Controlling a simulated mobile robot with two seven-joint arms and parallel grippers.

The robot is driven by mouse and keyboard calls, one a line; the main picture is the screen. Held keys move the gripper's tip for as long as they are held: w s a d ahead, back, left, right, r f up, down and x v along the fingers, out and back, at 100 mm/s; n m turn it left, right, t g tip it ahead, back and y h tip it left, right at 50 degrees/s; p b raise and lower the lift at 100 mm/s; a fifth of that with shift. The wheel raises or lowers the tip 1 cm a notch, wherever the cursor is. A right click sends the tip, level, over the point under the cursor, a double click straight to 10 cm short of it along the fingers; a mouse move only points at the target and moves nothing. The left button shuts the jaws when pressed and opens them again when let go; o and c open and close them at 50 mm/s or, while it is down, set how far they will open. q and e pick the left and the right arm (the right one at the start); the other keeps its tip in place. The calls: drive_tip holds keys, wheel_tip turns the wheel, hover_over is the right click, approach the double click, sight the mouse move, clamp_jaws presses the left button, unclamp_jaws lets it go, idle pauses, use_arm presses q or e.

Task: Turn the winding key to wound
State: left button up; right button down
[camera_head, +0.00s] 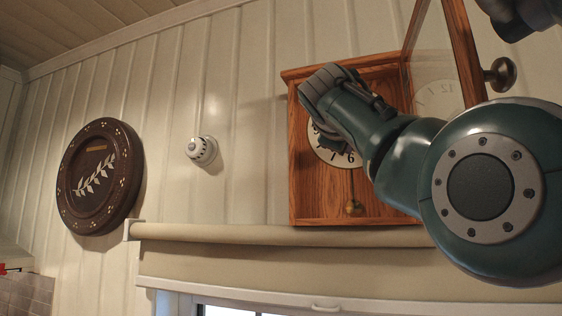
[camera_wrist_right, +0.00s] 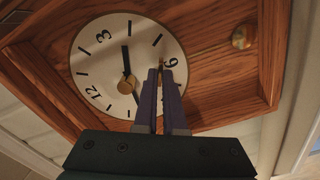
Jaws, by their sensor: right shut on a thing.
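A wooden wall clock (camera_head: 305,190) hangs open, with its white dial (camera_head: 325,150) partly hidden behind my right arm. In the right wrist view the dial (camera_wrist_right: 92,62) appears turned on its side, with dark hands near its centre. My right gripper (camera_wrist_right: 161,72) reaches to the dial beside the numeral 6, its fingers close together. It is shut on the winding key (camera_wrist_right: 163,65), of which only a trace shows between the fingertips. The key's turn angle cannot be read. In the head view my right gripper (camera_head: 325,90) covers the dial's upper part. My left gripper is not in view.
The glazed clock door (camera_head: 465,45) stands open at the right, with a brass knob (camera_head: 500,74). A brass pendulum bob (camera_head: 353,207) hangs low in the case. A roller blind (camera_head: 280,234) runs below. A white dial (camera_head: 201,150) and brown plate (camera_head: 98,178) are on the wall.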

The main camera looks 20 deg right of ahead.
drive_tip(key=m+b, duration=0.1)
drive_tip(key=m, duration=0.9)
idle(0.5)
drive_tip(key=c, duration=1)
unclamp_jaws()
